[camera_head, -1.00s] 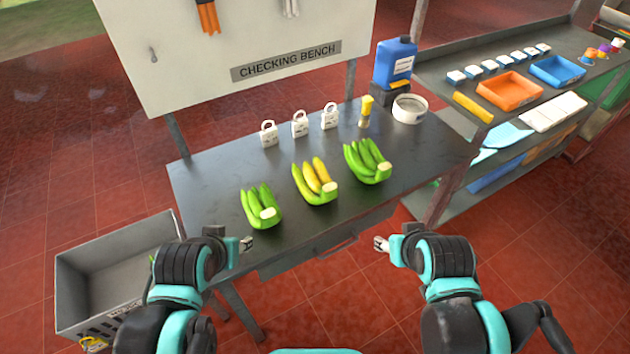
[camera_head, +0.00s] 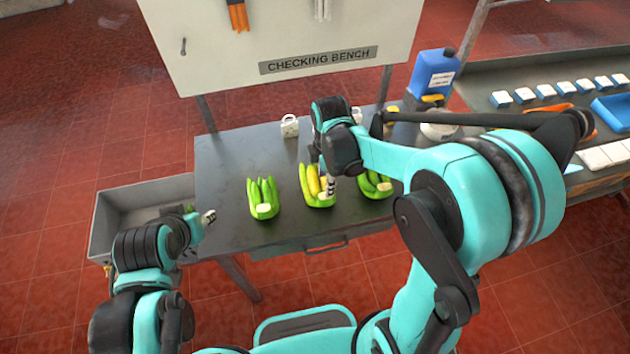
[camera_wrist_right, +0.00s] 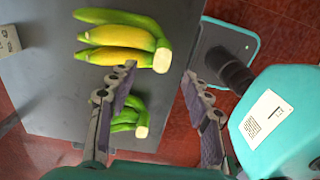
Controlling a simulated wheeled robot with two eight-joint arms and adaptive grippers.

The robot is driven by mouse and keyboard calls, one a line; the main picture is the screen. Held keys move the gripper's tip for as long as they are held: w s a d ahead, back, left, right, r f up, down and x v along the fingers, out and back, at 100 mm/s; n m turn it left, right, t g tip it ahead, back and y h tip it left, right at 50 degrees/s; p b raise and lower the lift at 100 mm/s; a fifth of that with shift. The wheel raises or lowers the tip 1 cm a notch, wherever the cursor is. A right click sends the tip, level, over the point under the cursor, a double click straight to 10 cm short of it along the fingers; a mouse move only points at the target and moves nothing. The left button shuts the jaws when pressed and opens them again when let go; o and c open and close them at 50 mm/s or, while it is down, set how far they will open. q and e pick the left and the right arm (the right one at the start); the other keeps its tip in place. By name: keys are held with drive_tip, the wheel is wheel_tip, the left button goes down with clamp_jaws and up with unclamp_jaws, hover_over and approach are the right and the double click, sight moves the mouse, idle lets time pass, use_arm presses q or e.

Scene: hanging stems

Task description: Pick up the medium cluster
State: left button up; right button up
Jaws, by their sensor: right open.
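Three banana clusters lie in a row on the dark bench: a green one on the left (camera_head: 262,198), a yellow-and-green one in the middle (camera_head: 313,185), and a green one on the right (camera_head: 372,184), partly hidden by my right arm. My right gripper (camera_head: 330,186) is open at the middle cluster's near, cut-stem end. In the right wrist view, the middle cluster (camera_wrist_right: 115,35) has its pale stem near the gap between the open fingertips (camera_wrist_right: 159,72). The left green cluster (camera_wrist_right: 126,118) shows below it, partly behind a finger. My left gripper (camera_head: 209,217) is off the bench's left front edge; its jaws are too small to judge.
A blue jug (camera_head: 433,75) stands at the back right. A grey crate (camera_head: 125,212) is on the left. A shelf with trays (camera_head: 612,112) is on the right.

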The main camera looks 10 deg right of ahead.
sight(319, 183)
drive_tip(key=f+b, duration=0.1)
drive_tip(key=f, duration=0.2)
drive_tip(key=f+b, duration=0.1)
drive_tip(key=f, duration=0.3)
drive_tip(key=shift+s+a, duration=0.1)
drive_tip(key=shift+s, duration=0.1)
drive_tip(key=shift+r, duration=0.1)
clamp_jaws()
